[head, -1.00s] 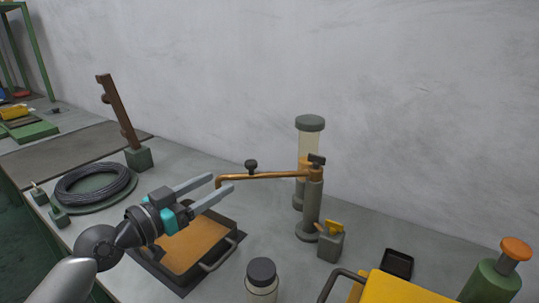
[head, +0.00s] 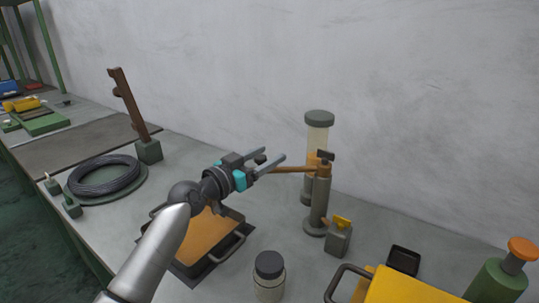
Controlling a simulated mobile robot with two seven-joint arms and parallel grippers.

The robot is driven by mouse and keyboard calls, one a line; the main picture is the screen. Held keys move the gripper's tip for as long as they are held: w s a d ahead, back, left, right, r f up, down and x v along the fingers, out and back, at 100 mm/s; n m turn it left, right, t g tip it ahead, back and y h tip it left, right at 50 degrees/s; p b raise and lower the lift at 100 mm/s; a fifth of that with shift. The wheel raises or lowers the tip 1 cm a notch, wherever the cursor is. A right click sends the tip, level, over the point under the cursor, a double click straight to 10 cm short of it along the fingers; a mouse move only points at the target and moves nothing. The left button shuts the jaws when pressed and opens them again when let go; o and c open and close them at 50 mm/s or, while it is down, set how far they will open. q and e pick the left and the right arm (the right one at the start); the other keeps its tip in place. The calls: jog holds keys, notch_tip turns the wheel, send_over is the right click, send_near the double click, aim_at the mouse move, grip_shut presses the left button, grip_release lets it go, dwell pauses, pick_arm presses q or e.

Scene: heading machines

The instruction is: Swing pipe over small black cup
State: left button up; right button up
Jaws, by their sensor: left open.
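The copper-coloured pipe (head: 294,169) reaches left from the top of a grey post (head: 320,200) on the bench. Its free end is hidden behind my left gripper (head: 273,154). That gripper is open, its two fingers pointing right and up along the pipe. A dark knob on the pipe shows near the fingertips; I cannot tell whether a finger touches it. The small black cup (head: 403,261) is a dark, square, open container on the bench, to the right of the post and apart from the pipe. My right gripper is not in view.
An orange-filled tray (head: 206,238) lies under my left arm. A dark-capped jar (head: 269,275), a small grey block with a yellow top (head: 339,236), a yellow box (head: 410,288) and a green bottle (head: 497,280) stand toward the right. A clear cylinder (head: 318,136) stands behind the post.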

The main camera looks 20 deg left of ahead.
pick_arm(q)
jog(key=shift+w+d, duration=0.3)
jog(key=shift+w, duration=0.3)
grip_shut()
dwell(1.2)
